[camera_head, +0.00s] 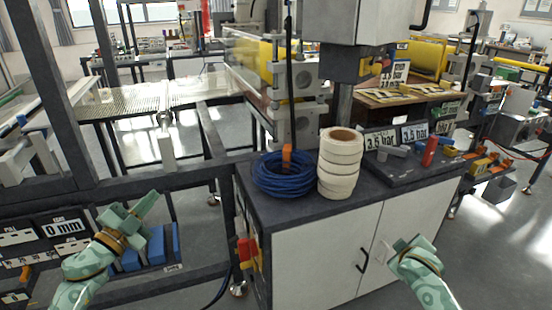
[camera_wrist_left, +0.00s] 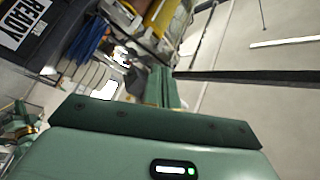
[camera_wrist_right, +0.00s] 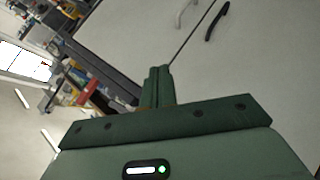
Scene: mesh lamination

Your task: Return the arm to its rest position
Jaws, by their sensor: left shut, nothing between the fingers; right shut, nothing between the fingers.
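My left gripper (camera_head: 150,203) is at the lower left of the head view, in front of the dark machine frame. Its fingers are together and empty, and they also show closed in the left wrist view (camera_wrist_left: 163,72). My right gripper (camera_head: 393,246) is at the lower right of the head view, in front of the white cabinet doors. Its fingers also show closed and empty in the right wrist view (camera_wrist_right: 158,72). Neither gripper touches an object that I can make out.
A white cabinet (camera_head: 318,262) with a dark top stands in the middle. On it are a blue cable coil (camera_head: 283,186) and a stack of cream tape rolls (camera_head: 339,175). Blue bins (camera_head: 155,245) sit behind my left gripper. Open floor (camera_head: 500,240) lies at the right.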

